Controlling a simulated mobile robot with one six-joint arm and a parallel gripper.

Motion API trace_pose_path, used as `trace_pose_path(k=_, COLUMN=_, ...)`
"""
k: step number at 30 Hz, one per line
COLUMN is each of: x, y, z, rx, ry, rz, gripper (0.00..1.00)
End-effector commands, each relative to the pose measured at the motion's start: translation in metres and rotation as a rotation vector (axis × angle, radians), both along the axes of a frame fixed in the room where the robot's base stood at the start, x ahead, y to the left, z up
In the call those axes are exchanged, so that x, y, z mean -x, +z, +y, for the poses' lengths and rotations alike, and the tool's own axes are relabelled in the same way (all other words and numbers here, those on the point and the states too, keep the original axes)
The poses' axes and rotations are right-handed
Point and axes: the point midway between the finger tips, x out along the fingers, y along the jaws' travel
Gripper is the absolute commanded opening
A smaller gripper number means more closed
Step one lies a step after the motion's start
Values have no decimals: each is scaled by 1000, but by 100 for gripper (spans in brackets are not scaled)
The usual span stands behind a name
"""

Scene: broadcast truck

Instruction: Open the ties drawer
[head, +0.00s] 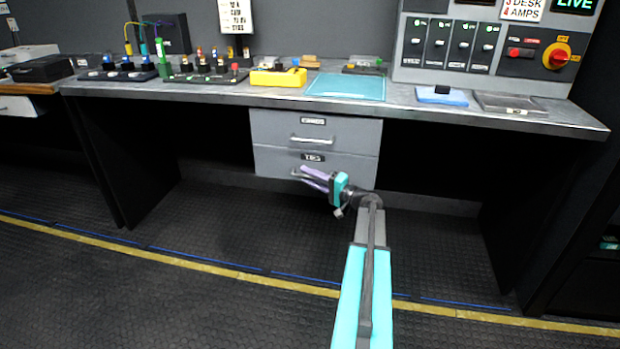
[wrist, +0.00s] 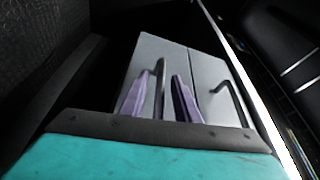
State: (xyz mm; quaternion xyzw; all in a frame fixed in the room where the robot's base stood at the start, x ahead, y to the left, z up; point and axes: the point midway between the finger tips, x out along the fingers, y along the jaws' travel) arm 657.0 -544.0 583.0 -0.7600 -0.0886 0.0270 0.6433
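The ties drawer (head: 352,170) is the lower grey drawer under the desk, with a label reading roughly "TIES", and it looks closed. Its bar handle (head: 295,175) is partly hidden by my gripper (head: 307,178) in the head view. In the wrist view the drawer front (wrist: 146,55) fills the middle, turned on its side. The ties drawer handle (wrist: 160,85) lies between the two purple fingers of my gripper (wrist: 161,80). The fingers are apart, with a visible gap on each side of the handle.
The upper drawer (head: 345,133) looks closed; its handle (wrist: 228,98) is right of my fingers in the wrist view. The desk top (head: 260,98) overhangs, carrying a yellow box (head: 278,79) and a teal mat (head: 347,87). Open floor (head: 200,225) lies in front.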

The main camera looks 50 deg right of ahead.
Motion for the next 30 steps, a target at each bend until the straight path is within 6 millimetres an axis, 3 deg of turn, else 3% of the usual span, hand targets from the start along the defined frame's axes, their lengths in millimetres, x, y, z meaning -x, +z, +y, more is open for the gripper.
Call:
trace_pose_path(k=8, x=-1, y=0, z=0, rx=0, ry=0, rz=0, gripper=27)
trace_pose_path(k=13, x=0, y=0, z=0, rx=0, ry=0, rz=0, gripper=0)
trace_pose_path(k=19, x=0, y=0, z=-5, rx=0, ry=-1, rz=1, gripper=0)
trace_pose_path(k=30, x=-2, y=0, z=17, rx=0, ry=9, rz=0, gripper=0)
